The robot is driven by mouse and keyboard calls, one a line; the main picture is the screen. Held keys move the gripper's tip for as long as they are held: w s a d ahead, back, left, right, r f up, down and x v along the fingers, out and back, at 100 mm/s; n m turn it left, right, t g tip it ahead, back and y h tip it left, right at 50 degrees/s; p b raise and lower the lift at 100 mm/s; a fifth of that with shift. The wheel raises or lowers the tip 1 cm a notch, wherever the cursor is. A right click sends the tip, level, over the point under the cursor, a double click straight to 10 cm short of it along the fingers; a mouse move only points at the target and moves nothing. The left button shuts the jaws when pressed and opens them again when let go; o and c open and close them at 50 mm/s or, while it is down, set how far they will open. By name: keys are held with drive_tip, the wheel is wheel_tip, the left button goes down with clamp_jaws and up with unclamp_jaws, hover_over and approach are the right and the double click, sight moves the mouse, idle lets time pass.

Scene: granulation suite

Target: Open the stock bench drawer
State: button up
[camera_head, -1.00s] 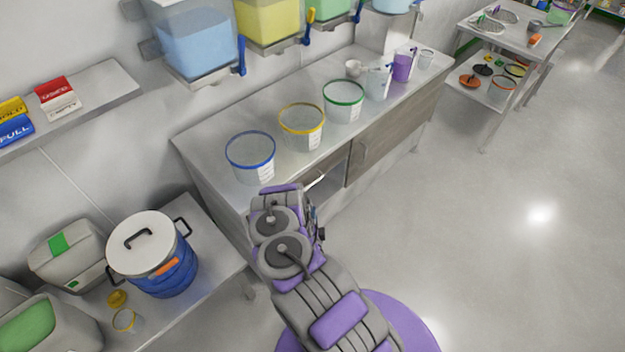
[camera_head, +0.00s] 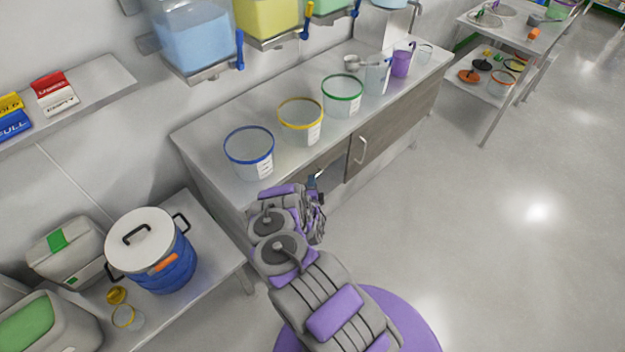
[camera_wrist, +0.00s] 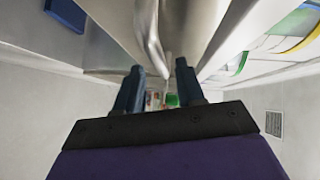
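The stock bench (camera_head: 215,140) stands against the wall, with two wooden fronts below its metal top. The left front (camera_head: 325,165), partly hidden behind my arm, looks like the drawer; I cannot tell whether it is shut. My gripper (camera_head: 313,182) is in front of it. In the wrist view my gripper (camera_wrist: 159,68) has its two dark blue fingers apart. A metal bar handle (camera_wrist: 150,35) runs down towards the gap between the fingertips. I cannot tell whether they touch it. The right front (camera_head: 395,135) has an upright bar handle (camera_head: 362,148).
Blue-rimmed (camera_head: 249,153), yellow-rimmed (camera_head: 300,121) and green-rimmed (camera_head: 342,96) tubs stand on the bench. A low table at the left holds a blue lidded pot (camera_head: 165,265). The floor (camera_head: 500,240) to the right is clear.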

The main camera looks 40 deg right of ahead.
drive_tip(key=shift+x, duration=1.7)
drive_tip(key=shift+c, duration=0.3)
clamp_jaws()
